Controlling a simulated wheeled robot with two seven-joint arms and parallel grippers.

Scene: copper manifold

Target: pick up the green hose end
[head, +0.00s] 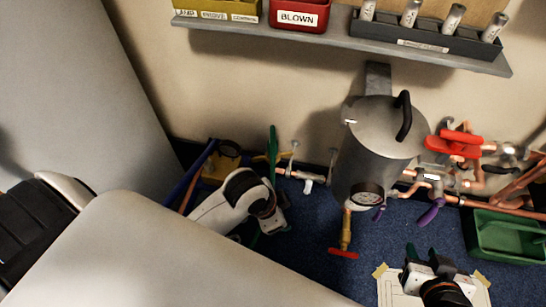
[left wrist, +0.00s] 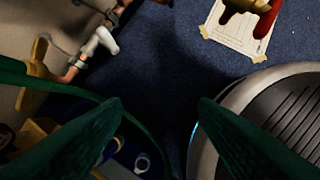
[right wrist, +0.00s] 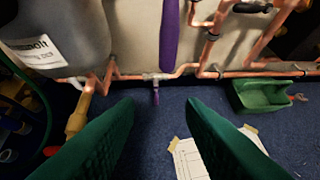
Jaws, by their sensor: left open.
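A green upright piece (head: 272,150), perhaps part of the green hose, stands by the wall in the head view, just beyond my left gripper. In the left wrist view a thin green hose (left wrist: 82,94) curves in from the left, passes by the left finger and runs down between the fingers. I cannot make out its end. My left gripper (left wrist: 160,105) is open with nothing clamped; its fingers are mostly hidden in the head view. A green hose (right wrist: 42,112) also shows at the left of the right wrist view. My right gripper (right wrist: 158,104) is open and empty over the blue floor.
A grey tank (head: 375,145) with a gauge hangs on the wall; a brass valve with a red handle (head: 344,253) sits below it. Copper pipes (head: 500,210) run along the wall. A green bin (head: 510,238) and a taped paper sheet (head: 391,290) lie at the right.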

